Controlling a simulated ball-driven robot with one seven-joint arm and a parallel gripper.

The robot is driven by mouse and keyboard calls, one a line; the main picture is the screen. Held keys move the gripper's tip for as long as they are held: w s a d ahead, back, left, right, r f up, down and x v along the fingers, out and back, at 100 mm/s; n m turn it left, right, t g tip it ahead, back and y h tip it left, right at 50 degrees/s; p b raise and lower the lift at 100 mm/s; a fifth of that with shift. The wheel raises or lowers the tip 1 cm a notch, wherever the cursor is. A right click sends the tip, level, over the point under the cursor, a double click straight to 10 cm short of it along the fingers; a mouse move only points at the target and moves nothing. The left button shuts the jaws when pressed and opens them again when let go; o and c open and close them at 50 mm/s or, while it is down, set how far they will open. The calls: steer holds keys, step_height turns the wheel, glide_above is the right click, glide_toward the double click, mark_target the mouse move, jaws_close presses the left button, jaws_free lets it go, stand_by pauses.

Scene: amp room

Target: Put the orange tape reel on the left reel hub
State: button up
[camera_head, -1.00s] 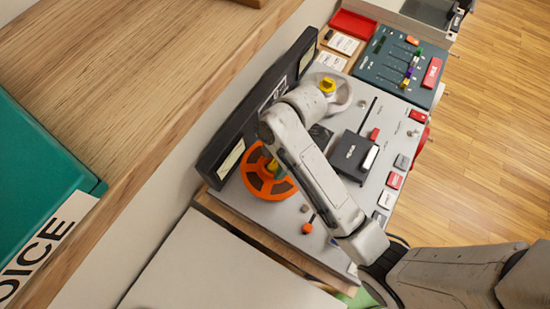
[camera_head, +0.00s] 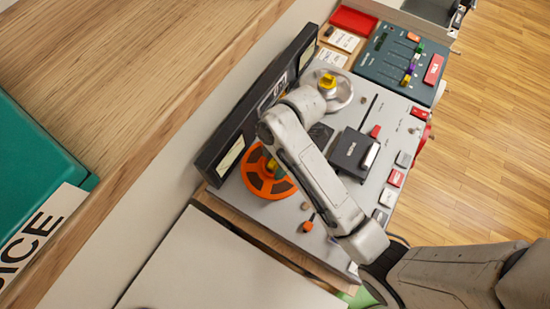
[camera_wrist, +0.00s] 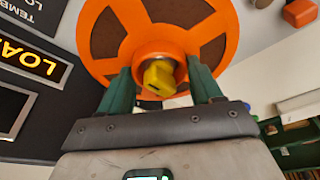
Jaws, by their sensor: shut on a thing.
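The orange tape reel (camera_head: 268,186) is at the left end of the grey deck, and its spoked face fills the top of the wrist view (camera_wrist: 225,15). A yellow knob (camera_wrist: 162,77) shows at the reel's centre, like the one on the right reel hub (camera_head: 328,84). The left reel hub is otherwise hidden by the reel, so I cannot tell how fully the reel is seated. My gripper (camera_wrist: 160,72) has its green fingers on both sides of the reel's orange centre, shut on it. My arm hides most of the gripper in the head view.
A black upright panel (camera_head: 250,125) stands close behind the reel. On the deck are a black head cover (camera_head: 352,152), an orange-knobbed lever (camera_head: 307,226) and several buttons. A slider mixer (camera_head: 402,60) stands beyond. A wooden shelf (camera_head: 130,60) overhangs at left.

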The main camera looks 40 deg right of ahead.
steer(key=shift+f, duration=0.55)
steer(key=o, duration=1.4)
